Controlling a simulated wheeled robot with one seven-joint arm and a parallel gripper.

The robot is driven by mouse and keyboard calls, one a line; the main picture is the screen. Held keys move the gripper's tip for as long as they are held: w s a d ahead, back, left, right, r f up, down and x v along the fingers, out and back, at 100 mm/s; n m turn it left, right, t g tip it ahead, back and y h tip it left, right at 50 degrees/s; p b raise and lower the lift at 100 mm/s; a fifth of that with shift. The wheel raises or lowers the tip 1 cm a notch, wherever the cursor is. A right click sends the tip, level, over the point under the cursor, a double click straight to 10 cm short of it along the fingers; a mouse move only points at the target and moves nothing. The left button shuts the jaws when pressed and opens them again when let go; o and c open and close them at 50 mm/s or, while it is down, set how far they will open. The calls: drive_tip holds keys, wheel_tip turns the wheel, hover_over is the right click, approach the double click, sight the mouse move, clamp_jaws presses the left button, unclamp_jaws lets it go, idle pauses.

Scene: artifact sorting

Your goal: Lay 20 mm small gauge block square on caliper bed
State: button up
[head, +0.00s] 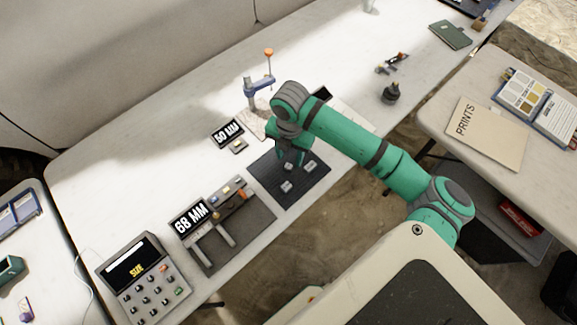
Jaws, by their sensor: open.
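My gripper (292,158) is open, pointing down over the dark mat (301,194) in the head view. Small pale metallic blocks lie on this mat: one block (287,187) near its middle, another block (310,166) to the right, and one partly visible close to the gripper. I cannot tell which is the 20 mm block, or whether the fingers touch one. The caliper bed (257,229) is a dark plate left of the mat, with grey caliper jaws (227,236) and a "68 MM" display (190,217) beside it.
A keypad console (143,280) marked "SIZE" stands at the table's left end. A "50 MM" display (227,132) and a blue stand with an orange knob (268,52) are behind the mat. A dark weight-like object (390,93) stands to the right.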

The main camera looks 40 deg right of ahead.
sight(290, 164)
drive_tip(key=shift+w+d+f, duration=0.1)
drive_tip(key=shift+f, duration=2.2)
clamp_jaws()
drive_tip(key=shift+r, duration=0.15)
drive_tip(key=shift+r, duration=0.6)
drive_tip(key=s+d+r, duration=0.5)
drive_tip(key=s+r, duration=0.6)
drive_tip(key=s, duration=0.2)
drive_tip(key=shift+r, duration=0.3)
